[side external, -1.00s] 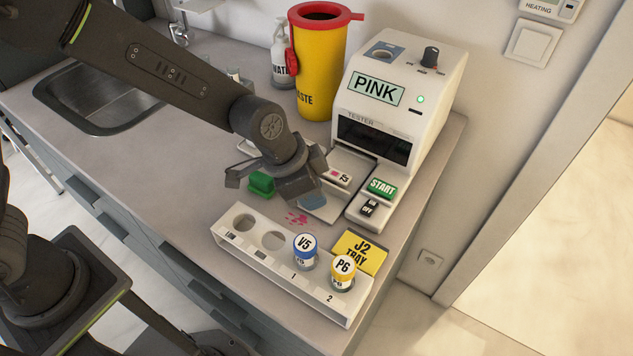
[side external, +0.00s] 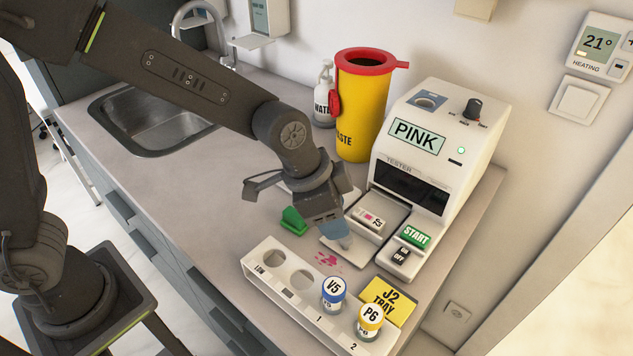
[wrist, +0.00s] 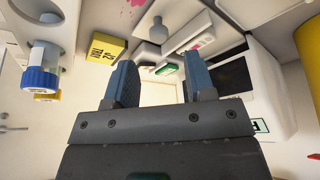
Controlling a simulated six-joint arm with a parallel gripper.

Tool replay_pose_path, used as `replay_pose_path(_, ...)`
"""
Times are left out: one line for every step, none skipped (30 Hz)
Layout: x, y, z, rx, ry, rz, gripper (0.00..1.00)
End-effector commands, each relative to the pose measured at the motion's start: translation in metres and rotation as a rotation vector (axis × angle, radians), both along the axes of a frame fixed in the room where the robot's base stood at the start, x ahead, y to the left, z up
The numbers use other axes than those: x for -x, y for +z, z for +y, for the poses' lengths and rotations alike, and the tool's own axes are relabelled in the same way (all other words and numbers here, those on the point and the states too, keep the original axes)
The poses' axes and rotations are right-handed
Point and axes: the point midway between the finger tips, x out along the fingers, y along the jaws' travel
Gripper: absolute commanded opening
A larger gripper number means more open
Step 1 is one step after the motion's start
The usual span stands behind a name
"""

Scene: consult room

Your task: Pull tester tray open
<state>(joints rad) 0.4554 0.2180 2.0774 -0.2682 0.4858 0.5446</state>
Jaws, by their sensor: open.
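The white tester (side external: 425,150) stands at the right of the counter, with PINK on its display. Its tray (side external: 338,246) is out at the front and carries a white cassette (side external: 368,219) with a pink window. My gripper (side external: 338,228) is over the tray's outer end and hides part of it. In the wrist view the blue-grey fingers (wrist: 159,82) are wide apart with nothing between them. A grey knob (wrist: 158,28) on the tray shows beyond the fingertips, apart from them.
A rack (side external: 272,290) with vials V5 (side external: 333,292) and P6 (side external: 370,320) stands in front. A yellow J2 TRAY box (side external: 388,300) is beside it. A green block (side external: 293,221) lies left of my gripper. A yellow waste bin (side external: 360,110) stands behind. Pink spots mark the counter.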

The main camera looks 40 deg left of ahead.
Motion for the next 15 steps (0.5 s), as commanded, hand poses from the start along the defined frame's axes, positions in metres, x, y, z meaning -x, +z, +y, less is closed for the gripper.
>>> replay_pose_path(0.003, 0.014, 0.003, 0.003, 0.0, -0.006, 0.5)
replay_pose_path(0.005, 0.02, 0.005, 0.003, 0.001, -0.006, 0.5)
replay_pose_path(0.007, 0.028, 0.008, 0.002, 0.001, -0.005, 0.5)
replay_pose_path(0.009, 0.034, 0.009, 0.002, 0.001, -0.005, 0.5)
replay_pose_path(0.011, 0.039, 0.011, 0.001, 0.0, -0.004, 0.5)
replay_pose_path(0.013, 0.046, 0.013, 0.001, 0.0, -0.004, 0.5)
replay_pose_path(0.015, 0.051, 0.015, 0.002, 0.001, -0.004, 0.5)
replay_pose_path(0.016, 0.055, 0.016, 0.001, 0.0, -0.003, 0.5)
replay_pose_path(0.017, 0.06, 0.018, 0.002, 0.001, -0.003, 0.5)
replay_pose_path(0.019, 0.064, 0.019, 0.001, 0.001, -0.002, 0.5)
replay_pose_path(0.019, 0.067, 0.02, 0.001, 0.001, -0.002, 0.5)
replay_pose_path(0.02, 0.07, 0.021, 0.0, 0.001, -0.001, 0.5)
replay_pose_path(0.021, 0.072, 0.021, 0.0, 0.001, 0.0, 0.5)
replay_pose_path(0.022, 0.074, 0.022, 0.0, 0.001, 0.0, 0.5)
replay_pose_path(0.022, 0.076, 0.022, 0.0, 0.0, 0.0, 0.5)
